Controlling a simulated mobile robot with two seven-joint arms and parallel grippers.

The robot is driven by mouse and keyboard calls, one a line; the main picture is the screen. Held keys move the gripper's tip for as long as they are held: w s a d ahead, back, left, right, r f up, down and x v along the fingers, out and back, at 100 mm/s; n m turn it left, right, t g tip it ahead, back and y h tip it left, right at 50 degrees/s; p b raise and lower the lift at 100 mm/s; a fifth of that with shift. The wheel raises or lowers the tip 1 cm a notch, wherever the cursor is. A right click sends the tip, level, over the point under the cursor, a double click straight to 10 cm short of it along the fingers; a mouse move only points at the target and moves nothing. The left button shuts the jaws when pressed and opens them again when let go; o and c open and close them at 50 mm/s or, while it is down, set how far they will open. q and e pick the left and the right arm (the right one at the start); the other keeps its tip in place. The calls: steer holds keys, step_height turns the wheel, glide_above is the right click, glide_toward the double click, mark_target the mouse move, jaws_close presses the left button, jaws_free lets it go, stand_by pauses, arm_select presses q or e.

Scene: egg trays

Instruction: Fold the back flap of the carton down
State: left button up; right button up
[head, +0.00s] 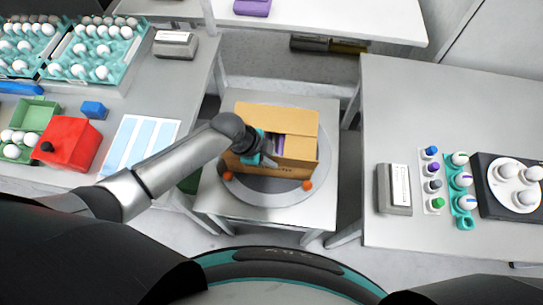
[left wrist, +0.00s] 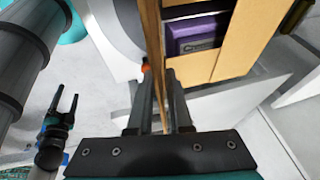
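The carton (head: 268,173) is a tan cardboard box on a round grey turntable. Its back flap (head: 277,116) stands up at the far side, and a flap (head: 300,148) shows at the right. Purple and white items (head: 279,144) show inside. My left gripper (head: 268,160) is at the carton's near left part, hiding some of it. In the left wrist view its fingers (left wrist: 159,85) straddle a thin cardboard panel (left wrist: 152,40) seen edge-on, with a slight gap around it. My right gripper (left wrist: 68,100) shows in the left wrist view, open and empty, away from the carton.
The turntable (head: 318,185) has two orange knobs (head: 307,185) near the carton's front corners. A left table holds egg trays (head: 125,68) and a red box (head: 72,145). A right table (head: 440,105) carries a grey device (head: 394,190) and egg holders. A shelf (head: 330,20) stands behind.

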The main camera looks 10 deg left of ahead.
arm_select(q)
jaws_close()
stand_by(0.9)
steer(key=shift+w, duration=0.15)
arm_select(e)
steer(key=shift+f, duration=0.1)
arm_select(q)
steer(key=shift+w+g+b, duration=0.5)
steer(key=shift+g+b, duration=0.1)
steer(key=shift+g, duration=0.2)
steer(key=shift+w+f+n+g+b, duration=0.1)
steer(key=shift+w+n+g+b, duration=0.15)
steer(key=shift+w+g+b, duration=0.85)
steer(key=shift+s+f+n+g+b, duration=0.15)
steer(key=shift+g+b, duration=0.5)
steer(key=shift+b, duration=1.15)
steer(key=shift+w+r+n+g+b, duration=0.1)
steer(key=shift+w+n+g+b, duration=0.3)
steer(key=shift+g+b, duration=0.75)
arm_select(e)
step_height(320, 180, down, 10)
steer(key=shift+b, duration=0.3)
arm_select(q)
steer(key=shift+w+t, duration=0.1)
steer(key=shift+t, duration=0.2)
arm_select(e)
steer(key=shift+c, duration=0.3)
